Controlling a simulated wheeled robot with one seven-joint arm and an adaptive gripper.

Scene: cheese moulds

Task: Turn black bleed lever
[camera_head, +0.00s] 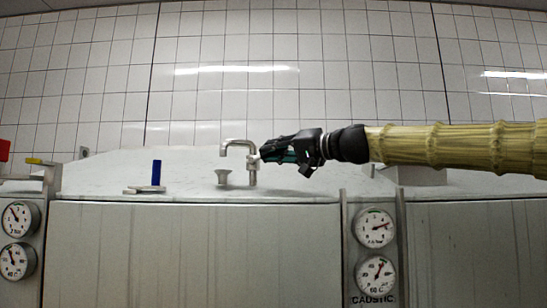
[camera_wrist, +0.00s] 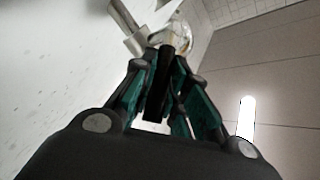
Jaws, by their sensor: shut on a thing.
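My gripper (camera_head: 268,151) reaches in from the right above the pale top, beside a metal swan-neck tap (camera_head: 238,144). In the wrist view my gripper (camera_wrist: 172,55) has its teal-and-black fingers closed around a dark bar (camera_wrist: 157,90), which looks like the black bleed lever. The bar lies lengthwise between the fingers. In the head view the lever cannot be told apart from my dark fingers. Metal pipework (camera_wrist: 128,25) shows just beyond the fingertips in the wrist view.
A yellow lever (camera_head: 38,161) and a red part (camera_head: 4,150) are at far left. Gauges (camera_head: 375,228) line the front. The tiled wall (camera_head: 300,60) is behind.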

